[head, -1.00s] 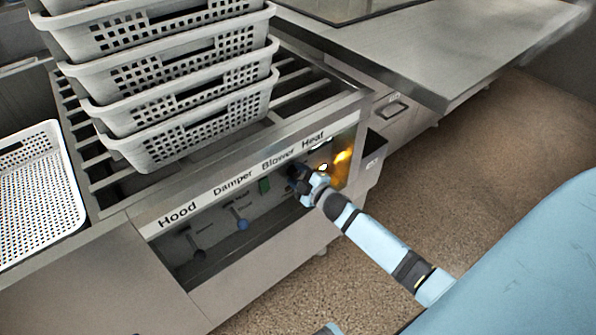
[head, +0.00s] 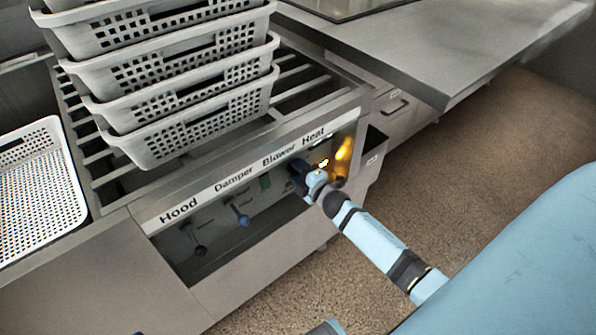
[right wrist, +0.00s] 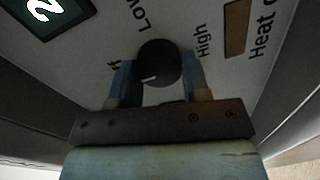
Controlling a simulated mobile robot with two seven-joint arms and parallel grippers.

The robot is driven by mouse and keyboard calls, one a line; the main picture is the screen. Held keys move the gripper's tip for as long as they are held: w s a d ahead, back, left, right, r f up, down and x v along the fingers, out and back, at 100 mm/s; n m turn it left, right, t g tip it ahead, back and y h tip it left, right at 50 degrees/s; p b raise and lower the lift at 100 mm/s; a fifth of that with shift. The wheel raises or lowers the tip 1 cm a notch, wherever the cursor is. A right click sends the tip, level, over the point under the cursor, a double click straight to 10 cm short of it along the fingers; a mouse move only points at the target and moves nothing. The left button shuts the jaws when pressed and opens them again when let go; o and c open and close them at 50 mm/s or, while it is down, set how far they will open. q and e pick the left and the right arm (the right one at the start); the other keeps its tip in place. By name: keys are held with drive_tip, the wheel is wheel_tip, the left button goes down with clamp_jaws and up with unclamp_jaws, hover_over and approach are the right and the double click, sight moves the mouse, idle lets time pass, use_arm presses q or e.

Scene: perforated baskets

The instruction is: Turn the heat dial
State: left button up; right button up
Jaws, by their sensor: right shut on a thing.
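The heat dial (right wrist: 158,63) is a round black knob with a small white mark on its lower left rim, in the right wrist view. The printed words Low and High stand on the panel around it. My right gripper (right wrist: 160,72) has one finger on each side of the knob and is shut on it. In the head view my right gripper (head: 298,172) reaches into the recessed control panel below the Blower and Heat labels and hides the dial there. My left gripper is not in view.
A lit orange spot (head: 343,152) glows at the panel's right end. Levers, one with a blue knob (head: 243,221), sit left of my gripper. Stacked white perforated baskets (head: 200,125) stand on the slatted top above. The floor at right is clear.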

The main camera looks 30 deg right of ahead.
drive_tip(key=o, duration=0.9)
drive_tip(key=shift+o, duration=0.2)
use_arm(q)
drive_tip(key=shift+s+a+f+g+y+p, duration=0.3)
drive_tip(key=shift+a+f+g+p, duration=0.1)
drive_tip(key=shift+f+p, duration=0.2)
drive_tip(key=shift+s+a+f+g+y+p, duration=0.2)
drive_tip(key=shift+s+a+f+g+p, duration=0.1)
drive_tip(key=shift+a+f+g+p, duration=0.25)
use_arm(e)
drive_tip(key=s+d, duration=0.1)
drive_tip(key=s, duration=1.2)
drive_tip(key=shift+s+r, duration=0.35)
drive_tip(key=shift+r, duration=0.05)
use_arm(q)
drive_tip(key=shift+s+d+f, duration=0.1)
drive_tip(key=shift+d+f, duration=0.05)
